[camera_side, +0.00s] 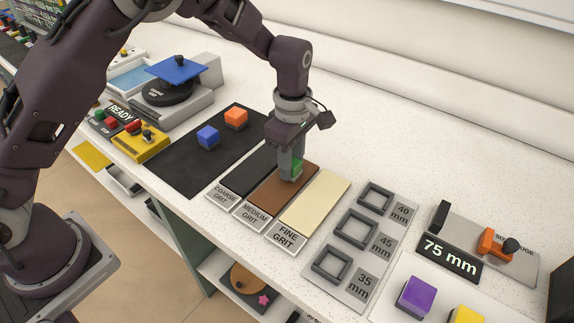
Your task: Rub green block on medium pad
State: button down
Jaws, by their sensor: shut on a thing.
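The medium pad (270,194) is a brown strip labelled MEDIUM GRIT, between a black strip and a cream strip. My gripper (291,170) points down over the far half of the brown pad. It is shut on the green block (295,174), which is mostly hidden behind the fingers. The block is at the pad's surface or just above it; I cannot tell if they touch.
The coarse pad (244,172) lies left of the brown pad and the fine pad (318,199) lies right. A black mat (185,165) holds a blue block (208,137) and an orange block (236,118). A grey size plate (345,262) with square frames stands at right.

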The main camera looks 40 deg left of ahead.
aim_at(278, 188)
jog(key=shift+w, duration=1.05)
jog(key=shift+s, duration=4.55)
jog(key=shift+w, duration=1.15)
notch_tip(278, 188, up, 7)
